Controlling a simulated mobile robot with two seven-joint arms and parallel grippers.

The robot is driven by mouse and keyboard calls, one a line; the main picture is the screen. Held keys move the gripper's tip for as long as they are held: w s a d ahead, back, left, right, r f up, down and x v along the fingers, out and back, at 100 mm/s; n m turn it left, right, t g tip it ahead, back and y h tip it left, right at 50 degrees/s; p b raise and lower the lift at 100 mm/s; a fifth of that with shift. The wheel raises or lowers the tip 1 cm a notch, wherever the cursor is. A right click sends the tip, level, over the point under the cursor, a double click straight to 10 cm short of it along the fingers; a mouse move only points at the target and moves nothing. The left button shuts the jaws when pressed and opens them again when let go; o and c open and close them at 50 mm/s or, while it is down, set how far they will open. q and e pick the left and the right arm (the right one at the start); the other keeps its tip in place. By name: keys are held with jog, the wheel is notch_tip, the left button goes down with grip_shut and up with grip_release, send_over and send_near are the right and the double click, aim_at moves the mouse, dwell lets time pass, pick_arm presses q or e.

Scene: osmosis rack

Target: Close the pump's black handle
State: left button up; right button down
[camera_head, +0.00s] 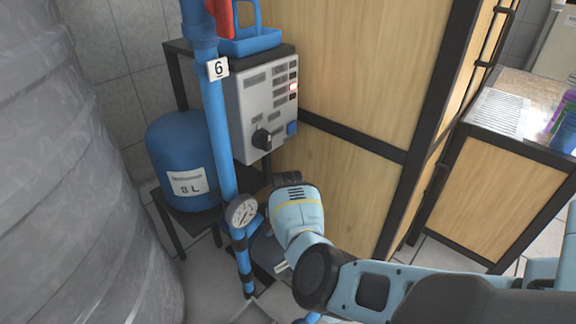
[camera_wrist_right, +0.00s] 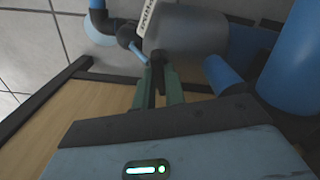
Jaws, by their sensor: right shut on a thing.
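The pump (camera_wrist_right: 185,38) is a grey cylinder with a white label at the top of the right wrist view. My right gripper (camera_wrist_right: 157,82) reaches up to its near side. Its two green fingers are shut on a small black handle (camera_wrist_right: 156,66), seen as a thin dark piece between them. The fingers hide much of the handle, so its exact angle is unclear. In the head view my right arm comes in from the lower right and covers most of the pump and the fingers. My left gripper is not in view.
A blue vertical pipe (camera_head: 217,130) with a gauge (camera_head: 241,211) stands left of my arm. Behind it are a blue tank (camera_head: 182,150) and a grey control box (camera_head: 262,100). A wood panel (camera_head: 345,180) stands close on the right. A big grey tank (camera_head: 70,180) fills the left.

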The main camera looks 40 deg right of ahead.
jog(key=m+p, duration=0.1)
jog(key=m, duration=0.9)
jog(key=shift+m, duration=0.4)
jog(key=m, duration=1.1)
dwell(0.3)
jog(key=c, duration=1.5)
grip_release()
jog(key=shift+o, duration=0.2)
notch_tip(320, 180, up, 8)
jog(key=p, duration=0.3)
jog(key=shift+p, duration=0.4)
jog(key=shift+f, duration=0.1)
